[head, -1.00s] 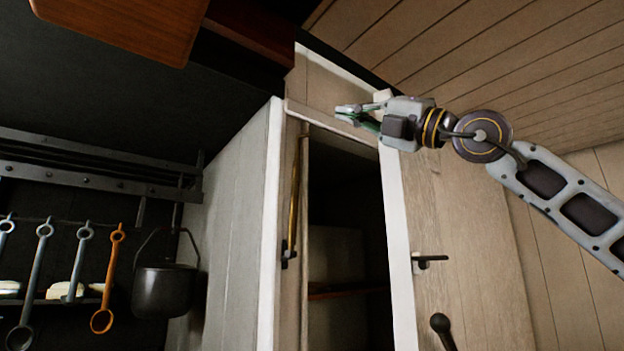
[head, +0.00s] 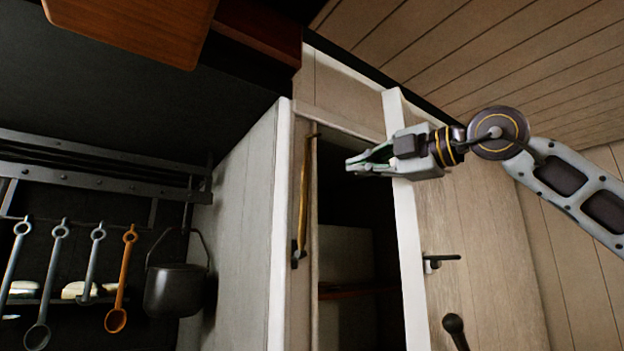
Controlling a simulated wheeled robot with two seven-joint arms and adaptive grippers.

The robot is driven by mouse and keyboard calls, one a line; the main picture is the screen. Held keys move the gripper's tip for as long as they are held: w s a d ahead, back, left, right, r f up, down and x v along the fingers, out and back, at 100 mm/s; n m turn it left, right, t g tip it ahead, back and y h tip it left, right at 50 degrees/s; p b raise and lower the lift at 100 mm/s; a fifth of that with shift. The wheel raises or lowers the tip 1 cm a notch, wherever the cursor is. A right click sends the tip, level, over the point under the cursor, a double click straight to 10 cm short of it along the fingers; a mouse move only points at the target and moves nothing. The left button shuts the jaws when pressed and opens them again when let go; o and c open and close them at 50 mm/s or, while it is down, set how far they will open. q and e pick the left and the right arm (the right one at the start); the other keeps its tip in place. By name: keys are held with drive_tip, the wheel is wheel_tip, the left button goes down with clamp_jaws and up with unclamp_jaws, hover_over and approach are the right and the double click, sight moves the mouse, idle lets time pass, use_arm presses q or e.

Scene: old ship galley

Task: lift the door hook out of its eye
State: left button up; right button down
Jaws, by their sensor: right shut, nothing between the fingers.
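The door hook (head: 303,200) is a long thin brass rod along the pale left frame of a tall cupboard. It stands nearly upright, with its lower end at a small dark fitting (head: 297,256) and its upper end near the top of the opening. I cannot make out which end sits in an eye. The cupboard door (head: 475,240) stands open on the right, with a black handle (head: 440,261). My right gripper (head: 350,165) is shut and empty, in front of the dark opening, right of the hook's upper part and apart from it. My left gripper is not in view.
A dark pot (head: 175,290) and several ladles, one of them orange (head: 117,317), hang at the left under a metal rack (head: 90,155). A brown wooden panel (head: 130,25) hangs at the upper left. A dark knob (head: 453,323) shows at bottom right.

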drive_tip(key=p, duration=0.3)
approach(303, 178)
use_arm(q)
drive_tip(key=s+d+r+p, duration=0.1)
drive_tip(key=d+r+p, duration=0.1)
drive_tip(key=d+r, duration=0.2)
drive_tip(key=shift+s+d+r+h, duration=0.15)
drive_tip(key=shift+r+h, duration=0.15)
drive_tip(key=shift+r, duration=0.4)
use_arm(e)
drive_tip(key=x, duration=0.6)
drive_tip(key=shift+a+f, duration=0.3)
drive_tip(key=shift+f, duration=0.05)
use_arm(q)
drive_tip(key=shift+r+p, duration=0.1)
drive_tip(key=shift+p, duration=0.25)
use_arm(e)
drive_tip(key=shift+a, duration=0.1)
drive_tip(key=shift+w+a+r+g+h+p, duration=0.15)
drive_tip(key=shift+w+a+g+h+p, duration=0.2)
drive_tip(key=shift+a, duration=0.2)
drive_tip(key=shift+w+a+r+g+h+p, duration=0.15)
drive_tip(key=shift+w+a+h+p, duration=0.1)
drive_tip(key=shift+a+p, duration=0.25)
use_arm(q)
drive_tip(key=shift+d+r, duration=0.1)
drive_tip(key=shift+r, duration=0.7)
